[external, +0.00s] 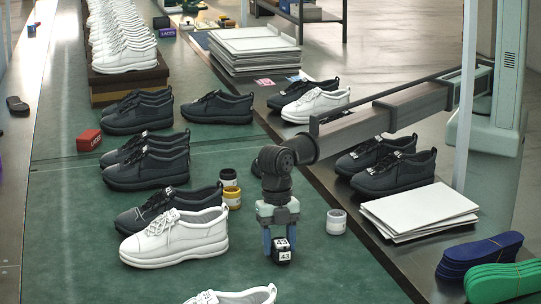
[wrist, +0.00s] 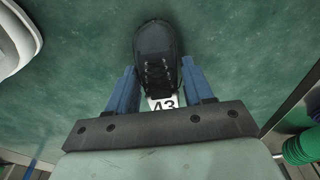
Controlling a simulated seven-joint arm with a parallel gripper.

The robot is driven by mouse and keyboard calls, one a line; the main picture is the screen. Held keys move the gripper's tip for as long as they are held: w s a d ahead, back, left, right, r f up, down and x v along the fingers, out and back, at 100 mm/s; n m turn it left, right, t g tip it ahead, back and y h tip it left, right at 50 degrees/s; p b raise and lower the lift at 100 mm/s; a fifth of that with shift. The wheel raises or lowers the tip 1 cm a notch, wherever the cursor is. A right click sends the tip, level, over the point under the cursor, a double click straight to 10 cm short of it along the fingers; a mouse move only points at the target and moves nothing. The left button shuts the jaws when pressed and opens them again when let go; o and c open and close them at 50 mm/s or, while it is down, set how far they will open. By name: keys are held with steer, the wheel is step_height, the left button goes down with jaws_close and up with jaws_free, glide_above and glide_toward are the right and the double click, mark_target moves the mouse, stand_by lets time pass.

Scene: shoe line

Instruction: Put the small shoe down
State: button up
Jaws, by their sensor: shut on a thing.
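My gripper (external: 281,240), with blue fingers, points straight down over the green belt (external: 300,280). It is shut on a small black shoe (external: 282,256) with white "43" labels. In the wrist view the small shoe (wrist: 157,50) shows its dark laces and toe, between the two blue fingers of my gripper (wrist: 160,85), with a "43" tag at its near end. The toe points away from the wrist. I cannot tell whether the sole touches the green surface or hangs just above it.
A white shoe (external: 175,238) and several black shoes stand to the left. White boards (external: 418,211) and green insoles (external: 503,280) lie at right.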

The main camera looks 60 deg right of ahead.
step_height(320, 180, up, 10)
steer(key=shift+f, duration=0.2)
steer(key=w+d+m, duration=0.2)
steer(key=w+d, duration=1)
steer(key=w, duration=0.3)
steer(key=m+t, duration=0.1)
steer(key=m, duration=0.6)
glide_above(246, 155)
steer(key=shift+d+f, duration=0.2)
steer(key=shift+f, duration=4.65)
steer(key=shift+f, duration=0.1)
steer(key=o, duration=1)
steer(key=shift+o, duration=0.2)
